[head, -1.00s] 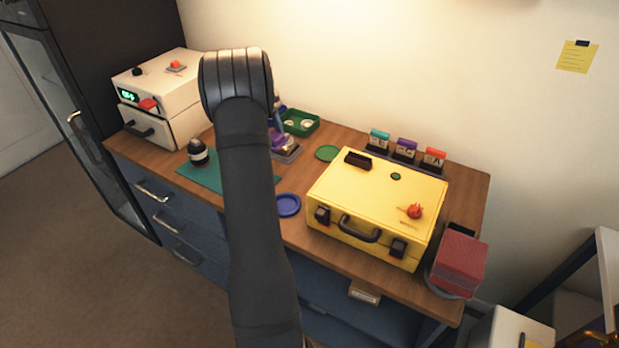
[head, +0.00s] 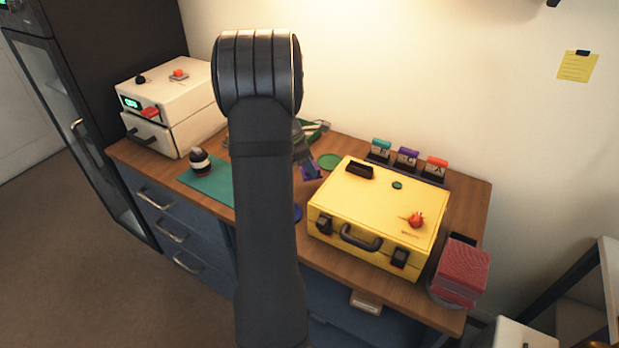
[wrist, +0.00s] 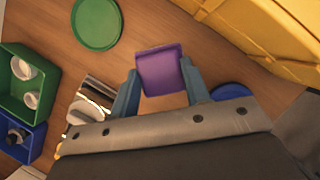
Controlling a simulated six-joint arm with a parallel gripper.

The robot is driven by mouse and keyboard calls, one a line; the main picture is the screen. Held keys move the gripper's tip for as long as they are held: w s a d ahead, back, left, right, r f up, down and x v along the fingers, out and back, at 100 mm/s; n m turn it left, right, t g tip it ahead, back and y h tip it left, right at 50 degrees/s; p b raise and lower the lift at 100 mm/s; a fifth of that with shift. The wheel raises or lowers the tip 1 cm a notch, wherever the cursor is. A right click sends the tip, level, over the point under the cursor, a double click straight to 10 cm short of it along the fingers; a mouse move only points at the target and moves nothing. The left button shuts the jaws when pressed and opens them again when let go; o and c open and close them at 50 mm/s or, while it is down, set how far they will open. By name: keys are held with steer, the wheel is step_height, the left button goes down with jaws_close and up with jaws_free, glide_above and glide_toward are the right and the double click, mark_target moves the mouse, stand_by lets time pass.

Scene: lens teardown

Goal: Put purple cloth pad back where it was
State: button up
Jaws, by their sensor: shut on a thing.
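The purple cloth pad (wrist: 159,70) is between the two blue-grey fingers of my gripper (wrist: 161,82) in the wrist view, and the fingers are shut on it. My arm hides most of the gripper there. A shiny metal block (wrist: 92,96) stands left of the fingers in the wrist view, with nothing purple seen on it; its lower part is hidden by my gripper.
The yellow case (head: 375,210) stands close on the right. A green disc (head: 329,161) lies behind the pad, and a blue dish (wrist: 230,91) lies near the right finger. A green bin (wrist: 24,88) and a blue bin (wrist: 22,138) hold small parts. A teal mat (head: 207,180) lies left.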

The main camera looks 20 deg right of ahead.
mark_target(309, 176)
steer(key=shift+f, duration=2.35)
steer(key=shift+f, duration=0.15)
steer(key=o, duration=1)
steer(key=v, duration=1.2)
steer(key=x, duration=1.2)
steer(key=shift+f, duration=0.1)
steer(key=shift+r, duration=1.85)
